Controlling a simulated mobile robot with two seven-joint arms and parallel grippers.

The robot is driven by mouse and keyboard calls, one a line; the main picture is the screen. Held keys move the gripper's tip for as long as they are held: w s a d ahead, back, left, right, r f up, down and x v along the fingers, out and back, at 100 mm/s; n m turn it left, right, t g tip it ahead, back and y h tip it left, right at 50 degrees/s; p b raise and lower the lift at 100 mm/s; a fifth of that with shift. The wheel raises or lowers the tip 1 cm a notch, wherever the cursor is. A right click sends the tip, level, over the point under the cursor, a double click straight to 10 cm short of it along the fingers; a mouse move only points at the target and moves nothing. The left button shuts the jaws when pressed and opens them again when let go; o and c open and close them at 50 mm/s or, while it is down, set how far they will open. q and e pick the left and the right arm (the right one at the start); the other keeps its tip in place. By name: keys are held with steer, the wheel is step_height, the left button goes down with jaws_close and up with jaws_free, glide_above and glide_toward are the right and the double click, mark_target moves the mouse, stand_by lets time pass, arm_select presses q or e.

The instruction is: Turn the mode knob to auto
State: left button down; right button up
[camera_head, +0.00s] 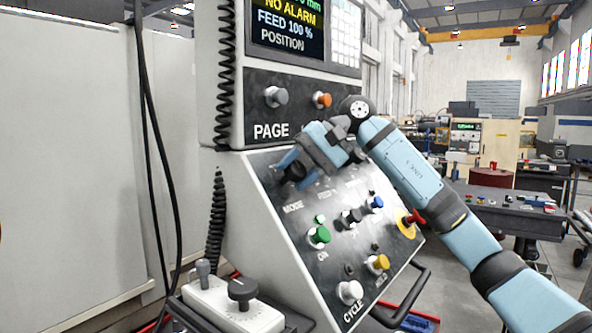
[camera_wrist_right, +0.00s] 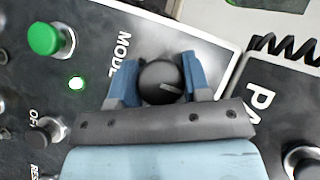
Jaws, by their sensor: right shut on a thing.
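The mode knob (camera_head: 294,171) is a black round knob at the upper left of the sloped control panel (camera_head: 277,212), above the word MODE. In the right wrist view the knob (camera_wrist_right: 162,82) shows a pale pointer line and sits between the two blue fingers. My right gripper (camera_head: 291,166) is shut on the knob, one finger on each side; it also shows in the right wrist view (camera_wrist_right: 158,78). The position labels around the knob are hidden or too small to read. My left gripper is not in view.
Near the mode knob are a green button (camera_head: 319,236), a blue button (camera_head: 375,203), a yellow button (camera_head: 378,263) and a red stop button (camera_head: 414,218). A coiled cable (camera_head: 217,215) hangs on the left. A handle bar (camera_head: 412,300) juts out at the lower right.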

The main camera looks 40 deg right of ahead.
steer(key=shift+r, duration=0.15)
steer(key=o, duration=0.9)
steer(key=shift+d, duration=0.1)
steer(key=b+v, duration=0.1)
steer(key=v, duration=1.2)
steer(key=shift+r, duration=0.2)
steer(key=shift+s+d, duration=0.1)
steer(key=shift+d, duration=0.05)
